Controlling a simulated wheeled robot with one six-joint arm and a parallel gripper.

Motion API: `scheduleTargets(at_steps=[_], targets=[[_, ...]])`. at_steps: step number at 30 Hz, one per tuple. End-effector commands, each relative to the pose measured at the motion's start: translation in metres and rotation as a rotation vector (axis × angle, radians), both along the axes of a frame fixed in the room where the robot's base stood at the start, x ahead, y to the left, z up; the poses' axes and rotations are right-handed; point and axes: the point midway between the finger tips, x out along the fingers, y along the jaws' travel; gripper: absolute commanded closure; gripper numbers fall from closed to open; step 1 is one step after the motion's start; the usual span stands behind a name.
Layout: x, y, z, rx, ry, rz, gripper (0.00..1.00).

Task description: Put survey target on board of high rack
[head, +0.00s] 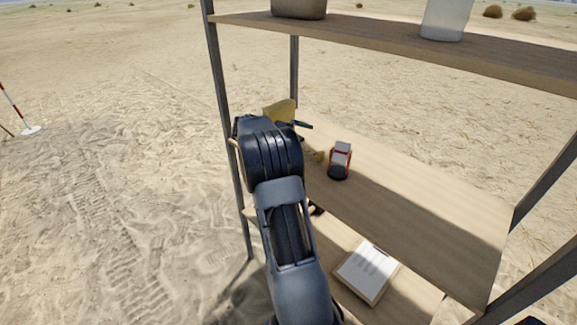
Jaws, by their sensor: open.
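The high rack shows a top board (385,43), a middle board (420,208) and a lower board (408,300). A yellow plate-like thing (280,112), possibly the survey target, shows just beyond my arm at the left end of the middle board. Its lower part is hidden, and I cannot tell whether it touches the board. My gripper (303,125) is open there, mostly hidden behind my wrist; only a dark fingertip shows beside the yellow thing. A small orange-red and grey device with a black base (340,160) stands upright on the middle board, right of my gripper.
A brown container (299,8) and a pale translucent container (446,19) stand on the top board, above my arm. A clipboard (366,272) lies on the lower board. Dark posts (224,100) frame the rack. The middle board's right part is clear.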

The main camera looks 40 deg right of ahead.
Motion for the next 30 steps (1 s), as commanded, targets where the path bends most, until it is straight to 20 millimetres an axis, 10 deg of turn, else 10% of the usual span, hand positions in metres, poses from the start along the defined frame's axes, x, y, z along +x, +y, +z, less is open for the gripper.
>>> scheduleTargets(at_steps=[8, 21, 30], targets=[[0.000, 0.026, 0.004, 0.073, -0.075, 0.048, 0.01], [-0.053, 0.250, -0.023, 0.701, -0.748, 0.350, 0.01], [-0.092, 0.338, -0.043, 0.965, -1.059, 0.387, 0.01]])
